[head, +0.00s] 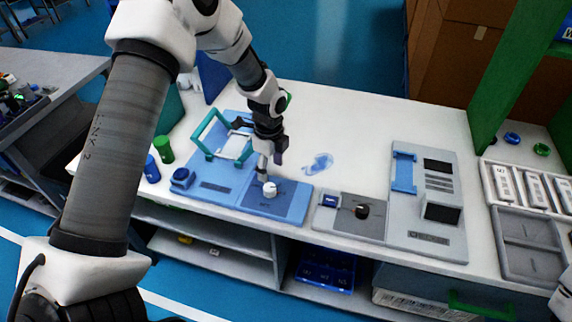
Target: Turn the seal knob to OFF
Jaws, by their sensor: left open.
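A white knob (270,189) stands on the dark blue panel of a blue station (215,190) on the white bench. I cannot read its labels, and its pointer direction is too small to tell. My left gripper (264,176) is open, pointing down right over the white knob; I cannot tell whether the fingers touch it. A second, black knob (361,211) sits on a grey panel (340,228) to the right. My right gripper is not in view; only a bit of white arm shows at the lower right edge.
A teal frame (207,137) stands up at the blue station's left. A green cylinder (164,149) and a blue one (152,169) stand further left. A grey device (428,200) and grey trays (527,243) are at the right. The bench behind the panels is mostly clear.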

